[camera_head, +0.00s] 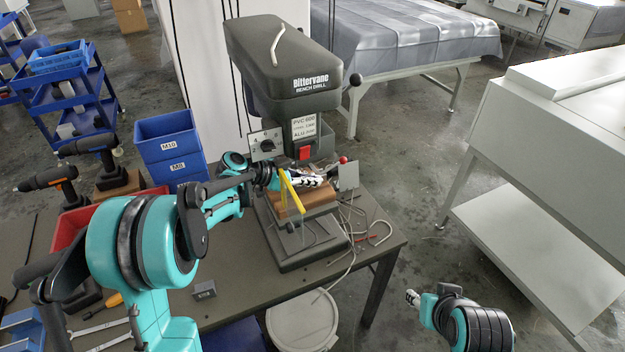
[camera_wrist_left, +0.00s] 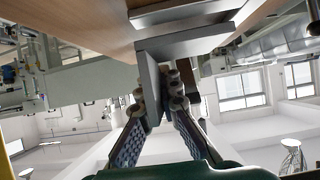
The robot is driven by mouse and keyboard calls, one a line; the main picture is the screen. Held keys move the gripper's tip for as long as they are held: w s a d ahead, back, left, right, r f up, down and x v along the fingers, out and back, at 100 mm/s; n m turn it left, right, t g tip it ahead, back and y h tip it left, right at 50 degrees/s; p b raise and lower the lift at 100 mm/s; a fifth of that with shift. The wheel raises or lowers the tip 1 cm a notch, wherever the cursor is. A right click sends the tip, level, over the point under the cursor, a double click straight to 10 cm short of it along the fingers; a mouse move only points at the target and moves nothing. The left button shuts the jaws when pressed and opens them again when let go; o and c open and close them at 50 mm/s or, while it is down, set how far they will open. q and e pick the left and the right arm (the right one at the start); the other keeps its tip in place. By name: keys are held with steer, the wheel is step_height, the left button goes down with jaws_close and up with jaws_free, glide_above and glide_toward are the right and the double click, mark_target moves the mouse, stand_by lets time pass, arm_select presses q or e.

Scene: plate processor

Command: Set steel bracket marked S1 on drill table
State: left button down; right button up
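My left gripper (camera_head: 314,181) reaches in over the drill table (camera_head: 298,245), beside a wooden block on it. In the left wrist view its two fingers (camera_wrist_left: 157,100) stand on either side of a grey steel plate of the bracket (camera_wrist_left: 151,80) and appear closed on it. The bracket also shows as a grey plate (camera_head: 348,176) just right of the fingertips in the head view. In the wrist view it lies close against the wood; whether it rests on it I cannot tell. No S1 mark is legible. My right gripper (camera_head: 412,298) hangs at the lower right, away from the bench.
The bench drill (camera_head: 285,65) rises behind the left gripper. The wooden block (camera_head: 312,197) sits on its table. A yellow bar (camera_head: 291,191) stands close to the gripper. Bent rods (camera_head: 378,232) lie on the bench at right. Blue bins (camera_head: 168,140) stand at left.

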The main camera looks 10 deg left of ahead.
arm_select(q)
steer(key=shift+f+b, duration=0.35)
steer(key=shift+f, duration=0.05)
stand_by(0.4)
steer(key=c, duration=1.6)
jaws_free()
steer(key=shift+c, duration=0.2)
steer(key=o, duration=0.6)
